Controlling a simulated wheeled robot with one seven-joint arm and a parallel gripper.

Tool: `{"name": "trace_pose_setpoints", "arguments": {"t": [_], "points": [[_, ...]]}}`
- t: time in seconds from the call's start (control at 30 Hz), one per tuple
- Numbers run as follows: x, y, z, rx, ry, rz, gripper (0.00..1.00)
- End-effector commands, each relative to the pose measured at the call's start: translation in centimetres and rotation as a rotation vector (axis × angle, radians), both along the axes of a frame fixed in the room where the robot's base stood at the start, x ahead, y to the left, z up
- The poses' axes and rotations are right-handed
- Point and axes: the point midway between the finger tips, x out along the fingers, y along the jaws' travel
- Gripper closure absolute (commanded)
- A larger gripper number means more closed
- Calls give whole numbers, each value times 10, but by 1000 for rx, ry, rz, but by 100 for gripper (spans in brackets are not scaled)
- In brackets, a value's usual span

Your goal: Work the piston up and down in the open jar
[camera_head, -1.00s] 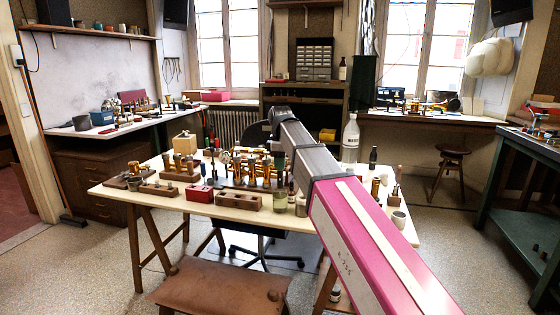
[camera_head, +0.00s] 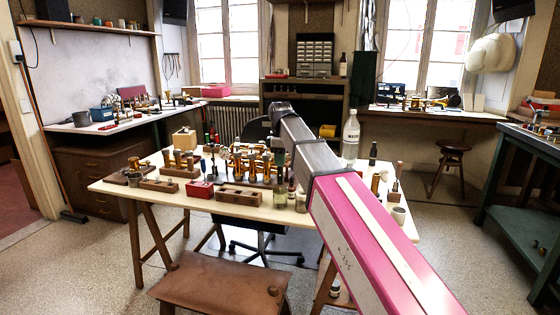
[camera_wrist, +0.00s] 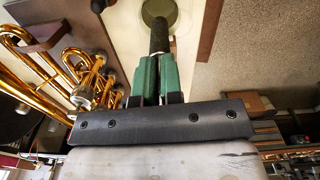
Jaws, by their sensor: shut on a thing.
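My gripper (camera_wrist: 157,68) is shut on a dark, rod-shaped piston (camera_wrist: 159,36), held between its green fingers in the wrist view. The piston points away from the fingers toward a round, greenish open jar (camera_wrist: 160,12) at the top edge of that view. Its far end overlaps the jar's opening; I cannot tell how deep it reaches. In the head view, the glass jar (camera_head: 280,196) stands at the table's front edge, below my gripper (camera_head: 279,160). The piston is too small to make out clearly there.
Brass horn parts (camera_wrist: 82,75) lie close to the left of my gripper. Wooden blocks (camera_head: 238,196), a red box (camera_head: 200,190) and a white bottle (camera_head: 351,138) stand on the table (camera_head: 120,193). A brown stool (camera_head: 222,287) stands in front.

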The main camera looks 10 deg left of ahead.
Motion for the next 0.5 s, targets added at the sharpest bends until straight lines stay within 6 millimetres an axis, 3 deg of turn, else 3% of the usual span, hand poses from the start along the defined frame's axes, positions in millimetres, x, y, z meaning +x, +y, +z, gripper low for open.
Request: {"name": "trace_pose_setpoints", "arguments": {"t": [0.27, 0.5], "points": [[0, 0, -2, 0, 0, 0, 100], [0, 0, -16, 0, 0, 0, 100]]}}
